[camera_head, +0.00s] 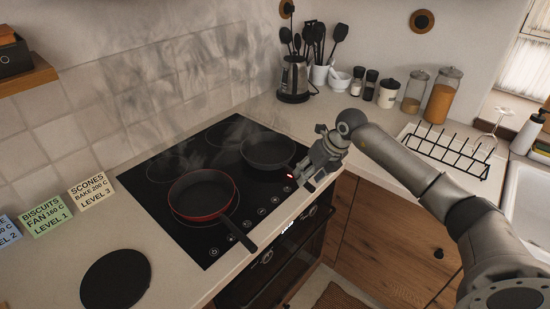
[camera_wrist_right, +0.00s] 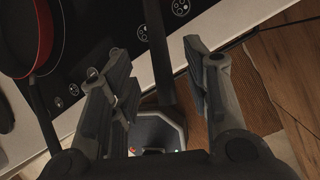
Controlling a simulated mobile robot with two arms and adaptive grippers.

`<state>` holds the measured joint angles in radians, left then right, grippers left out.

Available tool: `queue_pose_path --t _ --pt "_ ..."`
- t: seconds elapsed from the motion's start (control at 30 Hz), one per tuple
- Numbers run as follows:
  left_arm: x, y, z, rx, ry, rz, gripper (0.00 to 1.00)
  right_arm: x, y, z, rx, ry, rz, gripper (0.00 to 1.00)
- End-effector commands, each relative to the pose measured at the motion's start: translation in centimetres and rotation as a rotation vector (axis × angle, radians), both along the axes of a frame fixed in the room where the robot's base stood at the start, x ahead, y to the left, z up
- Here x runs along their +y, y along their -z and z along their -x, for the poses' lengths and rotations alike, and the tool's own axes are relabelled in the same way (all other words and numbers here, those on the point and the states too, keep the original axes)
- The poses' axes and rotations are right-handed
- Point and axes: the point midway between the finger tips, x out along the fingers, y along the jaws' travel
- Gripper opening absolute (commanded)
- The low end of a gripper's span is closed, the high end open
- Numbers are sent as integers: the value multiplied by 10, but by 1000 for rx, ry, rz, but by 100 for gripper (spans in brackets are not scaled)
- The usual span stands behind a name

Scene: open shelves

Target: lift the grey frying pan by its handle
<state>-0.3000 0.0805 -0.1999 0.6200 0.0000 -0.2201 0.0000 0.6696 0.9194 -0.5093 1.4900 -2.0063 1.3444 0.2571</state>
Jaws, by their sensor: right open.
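The grey frying pan (camera_head: 268,151) sits on the back right of the black hob in the head view. Its handle points toward my right gripper (camera_head: 303,174) and is mostly hidden behind it. In the wrist view the dark pan handle (camera_wrist_right: 157,50) runs down between the two fingers of my right gripper (camera_wrist_right: 158,75). The fingers are open, one on each side of the handle, with a gap visible on both sides. My left gripper is not in view.
A red-rimmed pan (camera_head: 202,194) stands on the front left of the hob (camera_head: 150,188), its handle over the counter edge. A kettle (camera_head: 294,79), a utensil pot and jars stand behind. A black dish rack (camera_head: 448,152) is at the right.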

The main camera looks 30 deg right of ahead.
Motion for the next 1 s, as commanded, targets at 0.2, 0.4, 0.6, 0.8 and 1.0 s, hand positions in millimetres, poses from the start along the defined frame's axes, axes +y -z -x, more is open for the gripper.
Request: queue_pose_path --t 0.2,0.4,0.6,0.8,1.0 --pt "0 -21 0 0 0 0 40 6 22 -11 5 -1 -4 44" --pt "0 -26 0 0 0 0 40 9 44 -20 3 0 -2 44" --pt "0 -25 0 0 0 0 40 9 47 -21 1 -1 0 44" --pt "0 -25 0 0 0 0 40 9 47 -21 1 -1 -1 28" --pt "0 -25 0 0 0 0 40 9 46 -20 1 -1 -1 2"
